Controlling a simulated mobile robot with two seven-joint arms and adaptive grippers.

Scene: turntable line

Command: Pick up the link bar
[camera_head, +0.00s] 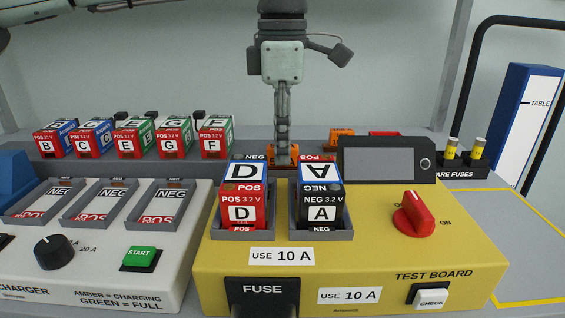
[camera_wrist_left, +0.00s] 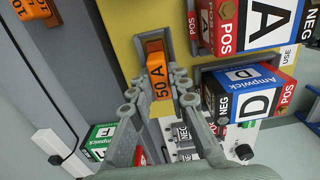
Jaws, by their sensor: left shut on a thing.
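The link bar appears to be the orange piece marked 50 A (camera_wrist_left: 156,68), between my fingertips in the left wrist view. Its far end is at a grey socket (camera_wrist_left: 150,42) at the edge of the yellow test board; I cannot tell whether it is seated or lifted. In the head view my left gripper (camera_head: 282,155) points straight down behind the batteries, with orange showing around its tips. It is shut on the orange piece. The gripper hides part of the piece. My right gripper is not in view.
Battery D (camera_head: 242,205) and battery A (camera_head: 319,205) stand in the test board (camera_head: 400,255), close in front of the gripper. A black display (camera_head: 385,160) is at right. Several batteries (camera_head: 134,138) line the back left, behind the white charger (camera_head: 90,270). Another orange piece (camera_head: 342,137) lies behind.

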